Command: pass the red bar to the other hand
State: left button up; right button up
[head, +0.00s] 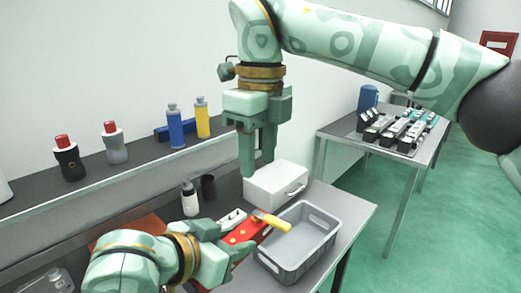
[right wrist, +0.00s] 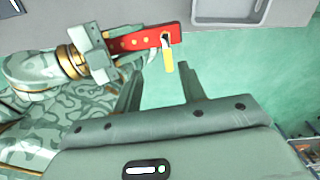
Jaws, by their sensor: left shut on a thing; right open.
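The red bar (head: 248,230) has small yellow dots on its face, and a yellow piece (head: 272,221) shows at its far end. My left gripper (head: 232,243) is shut on the near part of the bar. In the right wrist view the bar (right wrist: 138,41) sticks out to the right from the left gripper (right wrist: 98,50), with the yellow piece (right wrist: 168,62) at its free end. My right gripper (head: 257,158) is open and empty, pointing down, above and apart from the bar. Its two fingers (right wrist: 160,88) also show in the right wrist view. The bar's held part is hidden by the left fingers.
A grey bin (head: 325,228) stands on the table just right of the bar. A white case (head: 275,187) with a handle is behind it. Several bottles line the shelf behind.

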aim_at(260, 215)
notch_tip(260, 215, down, 12)
jog(key=shift+d+r, duration=0.15)
dwell(0.3)
grip_shut()
pick_arm(q)
jog(key=o, duration=1.2)
jog(key=shift+w, duration=0.1)
